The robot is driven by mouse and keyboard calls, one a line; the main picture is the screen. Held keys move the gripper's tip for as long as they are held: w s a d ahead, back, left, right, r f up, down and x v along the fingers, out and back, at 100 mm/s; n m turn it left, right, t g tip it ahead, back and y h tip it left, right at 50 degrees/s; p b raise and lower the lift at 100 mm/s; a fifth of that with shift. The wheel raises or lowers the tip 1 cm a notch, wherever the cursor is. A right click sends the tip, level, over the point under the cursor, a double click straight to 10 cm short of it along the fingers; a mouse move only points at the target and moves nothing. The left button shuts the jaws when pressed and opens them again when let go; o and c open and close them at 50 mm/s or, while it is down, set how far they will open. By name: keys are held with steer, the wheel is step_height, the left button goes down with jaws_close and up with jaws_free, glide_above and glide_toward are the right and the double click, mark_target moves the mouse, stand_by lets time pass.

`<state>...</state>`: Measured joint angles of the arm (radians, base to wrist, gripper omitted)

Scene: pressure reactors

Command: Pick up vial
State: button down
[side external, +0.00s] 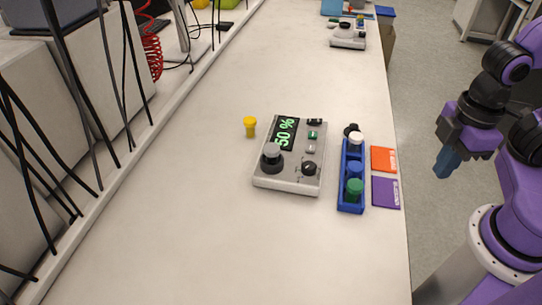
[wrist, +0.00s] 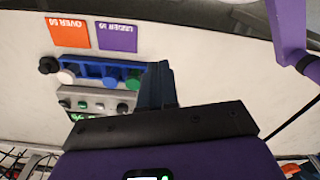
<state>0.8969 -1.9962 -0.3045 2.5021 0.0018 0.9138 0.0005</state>
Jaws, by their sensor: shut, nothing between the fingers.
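A blue rack (side external: 350,207) stands near the right edge of the bench and also shows in the wrist view (wrist: 88,68). It holds vials with a white cap (side external: 356,138), a blue cap (side external: 355,169) and a green cap (side external: 354,187). A black-capped item (side external: 351,129) is at its far end. A yellow-capped vial (side external: 250,124) stands alone on the bench, left of the reactor. My gripper (side external: 443,172) is shut and empty, off the bench's right edge and apart from the rack. Its blue fingers (wrist: 155,84) show pressed together in the wrist view.
A grey reactor box (side external: 265,184) with a "50 %" display and knobs sits left of the rack. An orange card (side external: 384,160) and a purple card (side external: 385,192) lie right of the rack. Cables hang at the left. The near bench is clear.

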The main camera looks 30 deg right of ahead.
steer(key=c, duration=1.8)
jaws_free()
steer(key=o, duration=1.2)
step_height(320, 180, up, 5)
steer(key=n, duration=0.1)
glide_above(272, 148)
steer(key=f, duration=1.1)
steer(key=shift+w+f, duration=0.1)
steer(key=shift+w, duration=0.3)
steer(key=shift+s+f, duration=0.2)
steer(key=shift+f, duration=1.2)
steer(key=shift+s+f, duration=0.15)
steer(key=shift+f, duration=1.25)
